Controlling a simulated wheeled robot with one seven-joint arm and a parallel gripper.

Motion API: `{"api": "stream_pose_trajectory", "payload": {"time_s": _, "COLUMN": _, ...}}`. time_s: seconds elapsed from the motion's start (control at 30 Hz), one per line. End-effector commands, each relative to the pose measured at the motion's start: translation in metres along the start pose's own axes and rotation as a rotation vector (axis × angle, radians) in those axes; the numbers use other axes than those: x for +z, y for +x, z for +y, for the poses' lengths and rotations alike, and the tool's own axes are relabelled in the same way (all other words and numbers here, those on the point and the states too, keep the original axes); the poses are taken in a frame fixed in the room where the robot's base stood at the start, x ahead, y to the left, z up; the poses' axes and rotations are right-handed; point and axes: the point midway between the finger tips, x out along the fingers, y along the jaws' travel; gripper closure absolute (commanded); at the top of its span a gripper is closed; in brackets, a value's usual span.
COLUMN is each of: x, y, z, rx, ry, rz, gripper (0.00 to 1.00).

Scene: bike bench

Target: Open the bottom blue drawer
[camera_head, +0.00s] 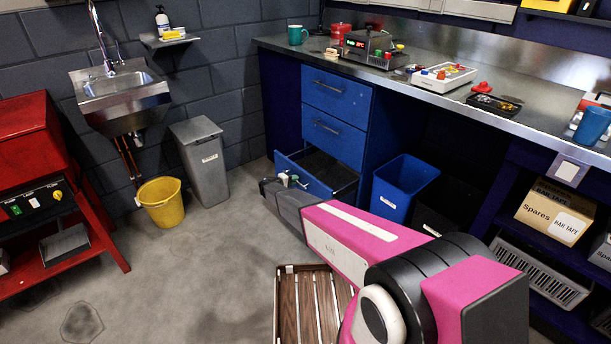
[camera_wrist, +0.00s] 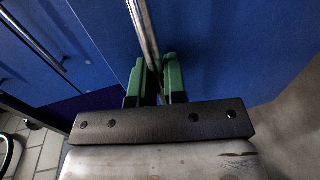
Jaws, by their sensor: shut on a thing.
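The bottom blue drawer (camera_head: 322,187) stands pulled out from the blue cabinet in the head view, and its dark, empty-looking inside shows behind its front. My gripper (camera_head: 291,180) is at the drawer's front. In the wrist view the green fingers of my gripper (camera_wrist: 157,76) are shut on the metal bar handle (camera_wrist: 144,28) of the drawer, one finger on each side. The blue front (camera_wrist: 105,40) fills much of that view. In the head view my arm and gripper hide part of the drawer front and its handle.
Two closed blue drawers (camera_head: 337,96) sit above the open one. A blue bin (camera_head: 392,209) stands right of the cabinet. A grey bin (camera_head: 201,160) and a yellow bucket (camera_head: 164,205) stand to the left. A slatted wooden crate (camera_head: 290,310) lies on the floor in front. Floor left of it is clear.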

Motion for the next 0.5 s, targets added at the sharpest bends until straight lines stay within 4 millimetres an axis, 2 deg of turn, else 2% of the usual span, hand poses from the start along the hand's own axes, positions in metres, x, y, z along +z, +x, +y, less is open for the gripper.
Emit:
{"api": "stream_pose_trajectory", "payload": {"time_s": 0.03, "x": 0.001, "y": -0.016, "z": -0.003, "rx": -0.001, "ry": -0.002, "rz": 0.003, "gripper": 1.00}}
{"api": "stream_pose_trajectory", "payload": {"time_s": 0.2, "x": 0.000, "y": -0.063, "z": -0.012, "rx": -0.001, "ry": -0.001, "rz": 0.003, "gripper": 1.00}}
{"api": "stream_pose_trajectory", "payload": {"time_s": 0.5, "x": 0.000, "y": -0.133, "z": -0.026, "rx": -0.001, "ry": 0.000, "rz": 0.002, "gripper": 1.00}}
